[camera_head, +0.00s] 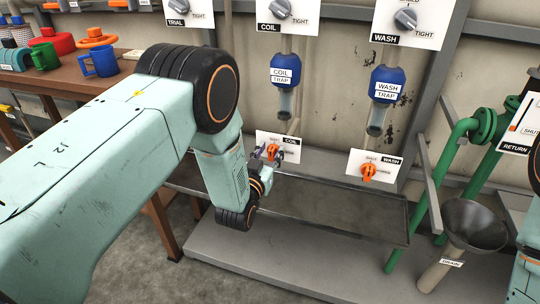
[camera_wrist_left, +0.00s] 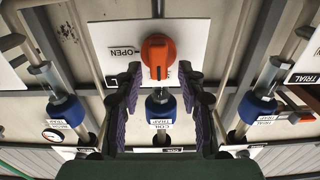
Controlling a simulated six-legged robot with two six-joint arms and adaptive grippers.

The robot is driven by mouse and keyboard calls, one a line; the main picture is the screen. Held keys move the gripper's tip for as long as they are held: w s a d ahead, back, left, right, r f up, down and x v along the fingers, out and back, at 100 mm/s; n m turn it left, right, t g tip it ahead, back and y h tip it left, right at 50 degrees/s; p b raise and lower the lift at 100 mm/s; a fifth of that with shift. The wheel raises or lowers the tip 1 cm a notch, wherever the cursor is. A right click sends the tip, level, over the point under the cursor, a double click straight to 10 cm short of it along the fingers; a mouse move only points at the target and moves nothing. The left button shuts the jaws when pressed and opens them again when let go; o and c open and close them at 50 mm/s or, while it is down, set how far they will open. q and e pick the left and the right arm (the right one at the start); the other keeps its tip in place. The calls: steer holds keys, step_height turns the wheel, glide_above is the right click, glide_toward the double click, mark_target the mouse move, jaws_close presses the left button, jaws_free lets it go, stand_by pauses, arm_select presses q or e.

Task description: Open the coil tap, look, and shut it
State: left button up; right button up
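The coil tap is an orange knob (camera_head: 271,151) on a white plate (camera_head: 291,142) marked COIL, low on the wall. In the left wrist view the knob (camera_wrist_left: 158,56) is dead ahead, with its grip bar roughly upright and the word OPEN to its left. My left gripper (camera_head: 268,154) is at the plate; its purple-padded fingers (camera_wrist_left: 160,76) stand apart, one each side of the knob in that view. I cannot tell whether they touch it. The blue coil trap (camera_head: 285,69) with its clear lower tube (camera_head: 285,103) hangs above the tap. My right gripper is out of view.
The wash tap (camera_head: 368,172) and wash trap (camera_head: 387,83) are to the right. A shallow metal tray (camera_head: 330,212) runs under the taps. A drain funnel (camera_head: 474,225) and green pipes (camera_head: 436,185) stand further right. A wooden table (camera_head: 75,77) with mugs is at left.

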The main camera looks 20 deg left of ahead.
arm_select(q)
steer(key=shift+c, duration=0.4)
jaws_close()
